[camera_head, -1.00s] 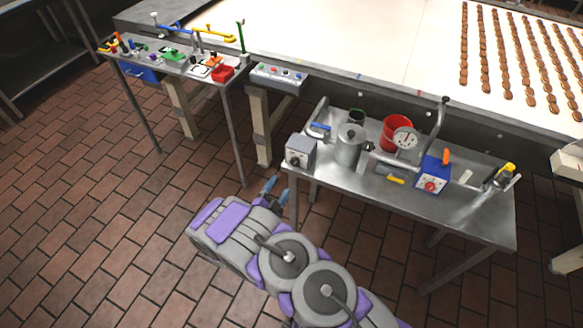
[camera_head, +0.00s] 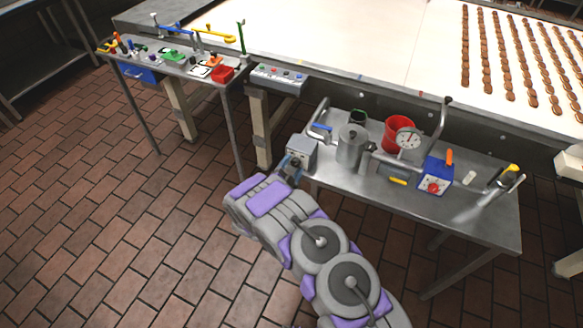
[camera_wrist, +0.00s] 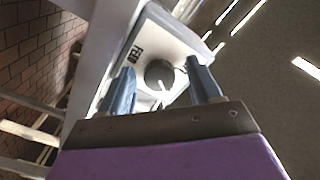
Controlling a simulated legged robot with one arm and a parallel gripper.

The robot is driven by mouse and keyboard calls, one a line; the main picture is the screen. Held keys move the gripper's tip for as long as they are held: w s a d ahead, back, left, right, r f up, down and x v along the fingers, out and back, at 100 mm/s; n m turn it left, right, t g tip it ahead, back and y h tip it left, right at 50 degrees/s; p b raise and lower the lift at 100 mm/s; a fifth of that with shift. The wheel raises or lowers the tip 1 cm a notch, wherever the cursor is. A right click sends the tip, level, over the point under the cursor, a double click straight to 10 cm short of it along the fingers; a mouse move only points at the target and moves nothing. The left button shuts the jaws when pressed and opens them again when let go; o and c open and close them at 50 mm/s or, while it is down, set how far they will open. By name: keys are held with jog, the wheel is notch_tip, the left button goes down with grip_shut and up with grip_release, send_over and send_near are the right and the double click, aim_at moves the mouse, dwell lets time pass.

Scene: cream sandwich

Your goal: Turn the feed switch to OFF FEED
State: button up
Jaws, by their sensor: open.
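The feed switch is a grey box (camera_head: 303,150) at the left end of the steel table. In the wrist view its pale face carries a dark round knob (camera_wrist: 158,73) with a light pointer mark, and a label reading FEED (camera_wrist: 138,52). Other lettering beyond the knob is partly hidden and I cannot read it. My gripper (camera_head: 290,164) is at the front of the box. In the wrist view its two blue-grey fingers are open, one on each side of the knob. I cannot tell whether they touch it.
The steel table (camera_head: 455,232) also holds a metal pot (camera_head: 350,147), a red bucket (camera_head: 393,133), a dial gauge (camera_head: 408,139) and a blue box with a red knob (camera_head: 434,177). A control panel (camera_head: 278,77) sits behind. The tiled floor at left is clear.

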jog(key=shift+d, duration=0.3)
jog(key=c, duration=0.4)
jog(key=shift+a, duration=0.1)
jog(key=c, duration=0.6)
jog(key=shift+c, duration=0.2)
jog(key=shift+s, duration=0.1)
jog(key=n+p, duration=0.2)
jog(key=shift+n, duration=0.4)
jog(key=n+p, duration=0.1)
jog(key=n, duration=0.2)
jog(key=shift+f+n, duration=0.1)
jog(key=shift+n, duration=0.2)
jog(key=n, duration=0.3)
jog(key=shift+n+p, duration=0.3)
jog(key=shift+p, duration=0.1)
jog(key=shift+n, duration=1.9)
